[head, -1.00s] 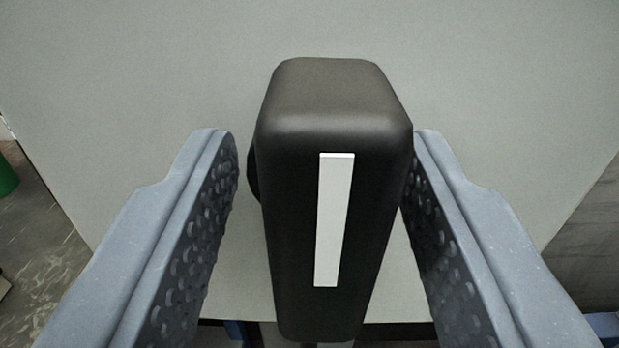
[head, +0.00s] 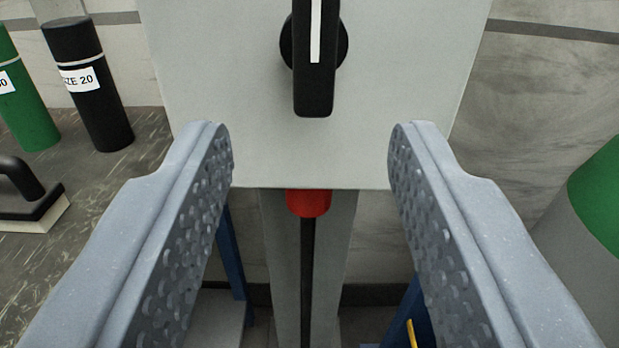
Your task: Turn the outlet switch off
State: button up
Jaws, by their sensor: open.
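The outlet switch is a black rotary handle (head: 315,85) with a white stripe, on the front of a light grey panel box (head: 220,90). The handle points straight up and down at the top middle of the view, and its upper end is cut off by the frame edge. My gripper (head: 308,140) is open and empty, with its two grey textured fingers wide apart. In the picture the fingertips lie below the handle, one to each side, with nothing between them touching.
A red plug (head: 308,202) with a black cable hangs under the box, in front of a grey post (head: 340,240). At left a dark counter (head: 120,160) carries a green cylinder (head: 30,100) and a black cylinder (head: 85,80). A green-and-grey round object (head: 590,200) stands at right.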

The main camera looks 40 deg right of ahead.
jog(key=shift+s+a+f+b, duration=0.15)
jog(key=shift+b, duration=0.7)
jog(key=b+v, duration=0.1)
jog(key=b, duration=0.4)
jog(key=shift+s+a, duration=0.15)
jog(key=shift+s, duration=0.25)
